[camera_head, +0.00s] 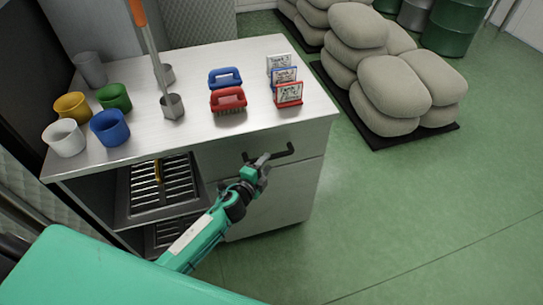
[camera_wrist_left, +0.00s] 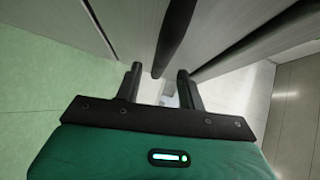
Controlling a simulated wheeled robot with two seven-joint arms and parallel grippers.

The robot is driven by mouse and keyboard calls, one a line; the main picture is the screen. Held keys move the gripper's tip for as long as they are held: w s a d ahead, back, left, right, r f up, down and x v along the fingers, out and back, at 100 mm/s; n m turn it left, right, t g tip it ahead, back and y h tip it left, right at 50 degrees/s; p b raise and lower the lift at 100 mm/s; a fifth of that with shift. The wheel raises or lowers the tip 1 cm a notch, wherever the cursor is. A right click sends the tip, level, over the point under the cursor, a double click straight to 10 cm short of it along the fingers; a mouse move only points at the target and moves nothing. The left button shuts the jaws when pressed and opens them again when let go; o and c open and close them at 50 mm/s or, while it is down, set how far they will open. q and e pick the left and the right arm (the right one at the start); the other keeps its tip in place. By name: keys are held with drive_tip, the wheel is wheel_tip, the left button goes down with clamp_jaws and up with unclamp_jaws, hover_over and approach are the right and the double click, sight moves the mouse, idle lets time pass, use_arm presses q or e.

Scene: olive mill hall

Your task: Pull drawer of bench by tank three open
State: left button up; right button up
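The bench (camera_head: 195,85) has a pale metal top. Its drawer front (camera_head: 225,152) is at the upper right of the bench's front side and looks flush with it. The drawer's dark bar handle (camera_head: 284,152) sticks out from this front. My left gripper (camera_head: 262,161) is at the left end of the handle. In the left wrist view, the left gripper (camera_wrist_left: 157,78) has its fingers apart, with the dark handle (camera_wrist_left: 174,35) reaching toward the gap between them. I cannot tell whether a finger touches the handle. My right gripper is not in view.
Coloured cups (camera_head: 110,127), metal scoops (camera_head: 172,106), brushes (camera_head: 228,98) and small cards (camera_head: 288,94) stand on the bench top. Slatted racks (camera_head: 160,185) fill the open left side. Stacked sacks (camera_head: 390,90) lie on a dark mat at right. The green floor (camera_head: 420,200) in front is clear.

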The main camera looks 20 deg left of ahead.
sight(272, 157)
use_arm(q)
drive_tip(key=shift+x, duration=2.35)
clamp_jaws()
